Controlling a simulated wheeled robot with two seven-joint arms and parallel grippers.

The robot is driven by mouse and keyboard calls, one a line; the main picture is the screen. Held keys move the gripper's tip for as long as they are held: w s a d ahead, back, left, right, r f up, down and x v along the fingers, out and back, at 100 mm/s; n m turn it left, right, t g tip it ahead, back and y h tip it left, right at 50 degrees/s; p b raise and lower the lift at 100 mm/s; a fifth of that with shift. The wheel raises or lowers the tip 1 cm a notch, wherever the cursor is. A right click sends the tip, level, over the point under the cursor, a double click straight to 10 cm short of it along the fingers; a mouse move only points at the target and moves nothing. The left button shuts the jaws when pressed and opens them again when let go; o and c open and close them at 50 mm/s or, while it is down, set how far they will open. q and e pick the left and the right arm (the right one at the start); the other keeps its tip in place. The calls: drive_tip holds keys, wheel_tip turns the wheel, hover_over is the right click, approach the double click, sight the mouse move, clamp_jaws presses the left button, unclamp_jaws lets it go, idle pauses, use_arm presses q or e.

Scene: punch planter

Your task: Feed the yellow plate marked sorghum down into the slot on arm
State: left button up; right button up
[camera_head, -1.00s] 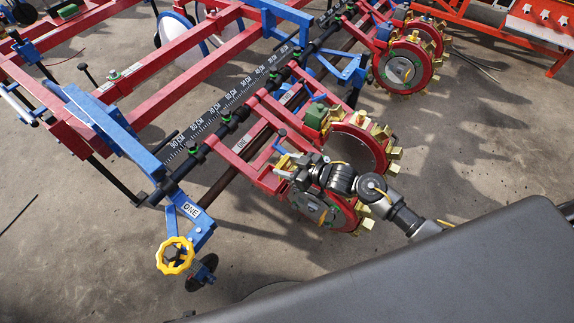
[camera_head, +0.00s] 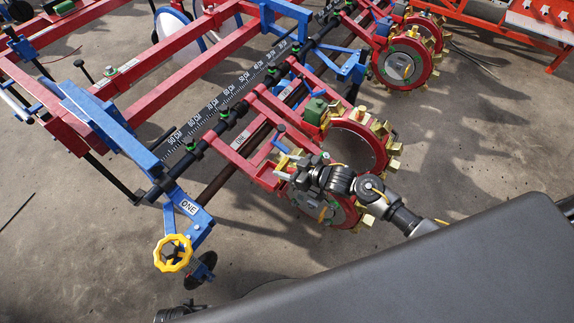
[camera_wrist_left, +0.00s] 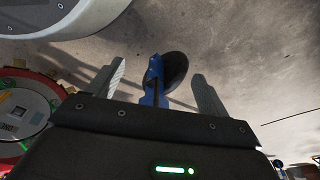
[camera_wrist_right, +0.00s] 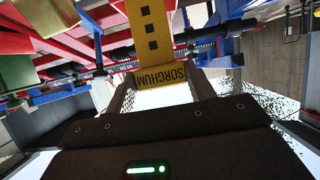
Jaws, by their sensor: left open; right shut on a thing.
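The yellow plate marked SORGHUM (camera_wrist_right: 152,35) is held by its labelled end in my right gripper (camera_wrist_right: 160,85), which is shut on it. The plate has dark square holes and reaches away from the fingers toward red and blue machine parts. In the head view, my right gripper (camera_head: 284,172) is beside the near red arm (camera_head: 262,172), above a toothed wheel (camera_head: 325,207). I cannot make out a slot or whether the plate touches the arm. In the left wrist view, my left gripper (camera_wrist_left: 160,88) is open and empty.
A long frame carries a centimetre scale (camera_head: 225,100). More toothed wheels (camera_head: 403,65) are at the back right. The concrete floor at lower left is clear.

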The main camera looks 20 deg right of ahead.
use_arm(q)
drive_tip(key=r, duration=0.1)
drive_tip(key=w+r+b, duration=0.1)
drive_tip(key=r, duration=0.1)
drive_tip(key=w+r, duration=0.1)
drive_tip(key=shift+d+r, duration=0.2)
drive_tip(key=shift+d, duration=0.2)
use_arm(e)
wheel_tip(320, 180, down, 3)
drive_tip(key=shift+r, duration=0.15)
use_arm(q)
drive_tip(key=shift+r+p, duration=0.5)
drive_tip(key=shift+r, duration=0.25)
idle(1.2)
drive_tip(key=shift+s+b+x, duration=0.2)
drive_tip(key=shift+b+x, duration=0.9)
drive_tip(key=shift+b, duration=0.05)
drive_tip(key=shift+s+b+x, duration=0.25)
drive_tip(key=shift+b+x, duration=0.8)
drive_tip(key=shift+b, duration=0.05)
use_arm(e)
wheel_tip(320, 180, down, 6)
idle(0.3)
use_arm(q)
drive_tip(key=shift+f, duration=0.1)
use_arm(e)
drive_tip(key=o, duration=1.1)
drive_tip(key=shift+c, duration=0.2)
